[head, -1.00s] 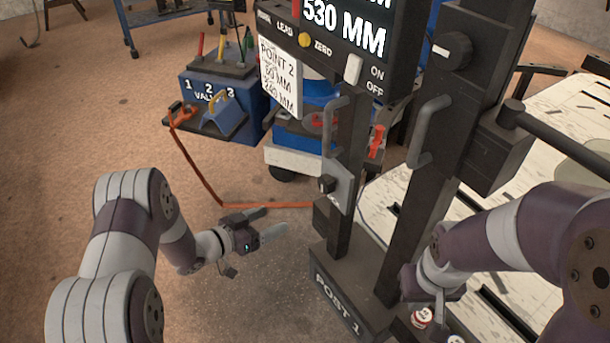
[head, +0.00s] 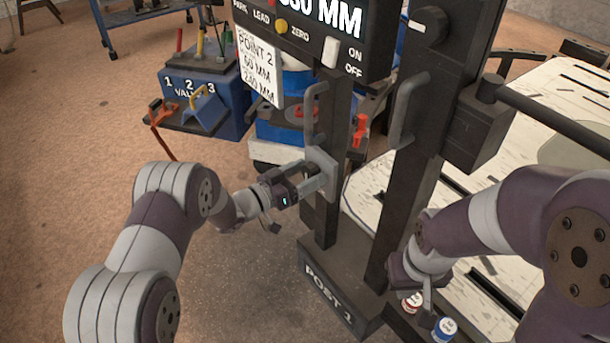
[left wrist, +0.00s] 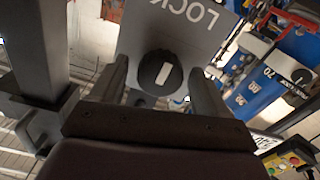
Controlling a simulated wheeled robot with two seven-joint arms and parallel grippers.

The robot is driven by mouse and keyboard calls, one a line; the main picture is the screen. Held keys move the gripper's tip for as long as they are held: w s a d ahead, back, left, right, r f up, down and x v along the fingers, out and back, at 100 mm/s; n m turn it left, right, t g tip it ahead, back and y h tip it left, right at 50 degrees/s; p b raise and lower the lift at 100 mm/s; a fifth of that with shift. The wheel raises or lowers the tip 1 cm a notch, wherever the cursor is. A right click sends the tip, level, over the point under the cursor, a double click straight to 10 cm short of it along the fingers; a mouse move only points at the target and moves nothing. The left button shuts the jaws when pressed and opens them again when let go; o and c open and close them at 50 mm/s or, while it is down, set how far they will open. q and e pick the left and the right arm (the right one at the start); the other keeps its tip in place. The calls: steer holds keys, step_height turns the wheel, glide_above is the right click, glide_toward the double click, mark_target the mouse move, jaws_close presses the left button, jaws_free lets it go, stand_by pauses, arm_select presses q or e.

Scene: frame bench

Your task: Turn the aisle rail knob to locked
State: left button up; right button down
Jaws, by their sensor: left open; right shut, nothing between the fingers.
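A round black knob (left wrist: 160,73) with a white pointer mark sits on a grey plate (left wrist: 140,35) lettered "LOCK", the rest cut off, in the left wrist view. The pointer runs roughly up and down there, tilted slightly right. In the head view the plate (head: 323,172) is on the narrow dark post, and my gripper largely hides the knob. My left gripper (head: 308,180) is open, its fingers on either side of the knob (left wrist: 160,85); contact cannot be told. My right gripper (head: 428,294) points down beside the base of the wide post, shut and partly hidden by its wrist.
Another black knob (head: 430,27) and a curved handle (head: 408,108) are on the wide post. A second handle (head: 314,112) is on the narrow post below the display box (head: 350,45). Small cans (head: 444,328) stand near my right gripper. A blue valve box (head: 205,100) stands behind.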

arm_select(q)
steer(key=shift+c, duration=0.3)
steer(key=c, duration=1)
